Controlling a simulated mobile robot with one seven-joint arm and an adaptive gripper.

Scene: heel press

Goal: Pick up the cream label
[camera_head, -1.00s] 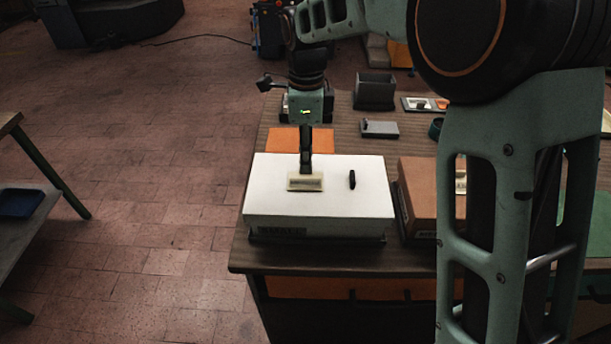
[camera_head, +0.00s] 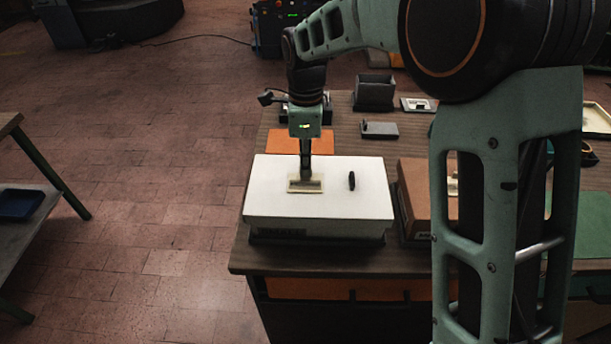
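The cream label (camera_head: 296,187) lies on top of the white box (camera_head: 345,204), left of the middle of its lid. My gripper (camera_head: 305,177) points straight down and its tip is at the label, covering part of its back edge. From this angle I cannot tell whether the fingers touch the label or are open or shut.
A small black piece (camera_head: 352,181) stands on the white box, right of the label. A brown box (camera_head: 413,196) sits to the right, partly behind my arm. An orange sheet (camera_head: 284,140), a grey block (camera_head: 380,130) and a dark bin (camera_head: 374,93) are farther back on the wooden table (camera_head: 343,256).

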